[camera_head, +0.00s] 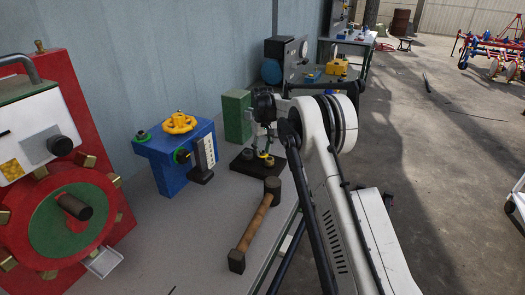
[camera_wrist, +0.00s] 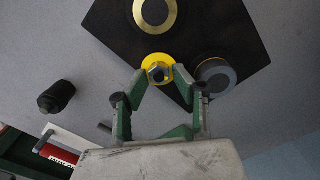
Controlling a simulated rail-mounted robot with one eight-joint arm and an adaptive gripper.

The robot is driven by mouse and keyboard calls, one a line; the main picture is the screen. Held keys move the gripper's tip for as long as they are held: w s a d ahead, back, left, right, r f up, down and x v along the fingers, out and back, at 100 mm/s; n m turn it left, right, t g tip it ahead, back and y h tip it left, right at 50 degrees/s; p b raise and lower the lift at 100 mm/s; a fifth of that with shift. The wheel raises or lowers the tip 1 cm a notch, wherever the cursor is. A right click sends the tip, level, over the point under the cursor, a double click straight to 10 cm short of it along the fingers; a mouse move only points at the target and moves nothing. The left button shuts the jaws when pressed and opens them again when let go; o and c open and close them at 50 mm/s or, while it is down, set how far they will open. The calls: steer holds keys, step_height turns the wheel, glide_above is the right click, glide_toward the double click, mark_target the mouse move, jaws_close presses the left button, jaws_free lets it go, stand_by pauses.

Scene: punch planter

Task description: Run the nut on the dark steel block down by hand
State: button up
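The dark steel block (camera_wrist: 110,22) lies on the bench and carries several round fittings. It also shows in the head view (camera_head: 240,166), partly behind my arm. A steel hex nut (camera_wrist: 158,72) sits in the middle of a yellow disc (camera_wrist: 155,58) on the block. My gripper (camera_wrist: 160,78) has one fingertip on each side of the nut, over the yellow disc. The tips are close to the nut's sides, but I cannot tell whether they touch it. In the head view my gripper (camera_head: 264,142) points down over the block.
A brass ring (camera_wrist: 170,22) and a grey round fitting (camera_wrist: 229,71) flank the nut. A wooden-handled hammer (camera_head: 255,222) lies in front of the block. A blue fixture (camera_head: 165,168) stands left, a green block (camera_head: 237,116) behind, and a red machine (camera_head: 85,110) far left.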

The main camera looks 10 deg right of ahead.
jaws_close()
steer(key=shift+d+m+b, duration=0.15)
steer(key=shift+m+b, duration=0.35)
steer(key=shift+m, duration=1.5)
jaws_free()
step_height(320, 180, up, 12)
